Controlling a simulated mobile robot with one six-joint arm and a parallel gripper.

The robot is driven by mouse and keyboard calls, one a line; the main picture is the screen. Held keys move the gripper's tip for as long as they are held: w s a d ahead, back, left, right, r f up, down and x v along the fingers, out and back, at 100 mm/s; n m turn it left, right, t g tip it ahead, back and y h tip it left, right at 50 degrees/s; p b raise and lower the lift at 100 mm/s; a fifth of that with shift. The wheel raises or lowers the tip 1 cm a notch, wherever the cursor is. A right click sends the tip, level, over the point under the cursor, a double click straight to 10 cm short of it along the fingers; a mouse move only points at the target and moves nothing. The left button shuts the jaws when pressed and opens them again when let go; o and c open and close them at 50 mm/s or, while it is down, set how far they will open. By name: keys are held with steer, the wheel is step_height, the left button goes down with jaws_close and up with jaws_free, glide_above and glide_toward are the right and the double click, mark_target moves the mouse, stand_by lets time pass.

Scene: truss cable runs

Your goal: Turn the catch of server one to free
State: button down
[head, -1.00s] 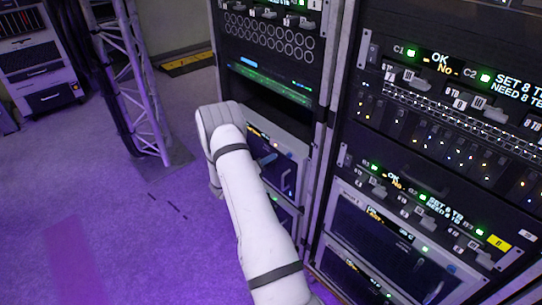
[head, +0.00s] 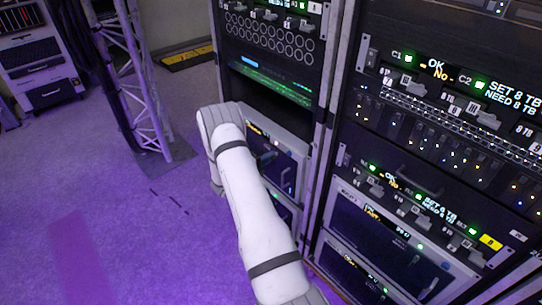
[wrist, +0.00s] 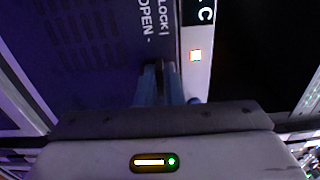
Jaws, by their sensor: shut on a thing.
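The server (head: 285,172) in the left rack is a dark-fronted unit in a light frame, and my arm reaches to its face in the head view. The wrist view shows its dark vented panel (wrist: 75,60) close up, with the words LOCK and OPEN printed beside my gripper. My gripper (wrist: 160,72) is shut on a small dark catch (wrist: 160,66) at the panel's edge. The catch is mostly hidden between the fingers, so its exact angle cannot be told. A light strip (wrist: 197,60) with a C label and a small lit square runs alongside.
A second rack (head: 440,150) with lit displays, labels and several units stands close on the right. A truss post (head: 140,85) stands on the left, with a cabinet (head: 40,65) behind it. The purple floor (head: 110,215) at the left is open.

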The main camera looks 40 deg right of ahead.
steer(key=shift+w+n, duration=0.15)
steer(key=shift+n, duration=0.15)
steer(key=shift+r, duration=0.1)
steer(key=c, duration=1.6)
jaws_free()
steer(key=shift+o, duration=0.2)
steer(key=a, duration=0.7)
steer(key=shift+s+a, duration=0.4)
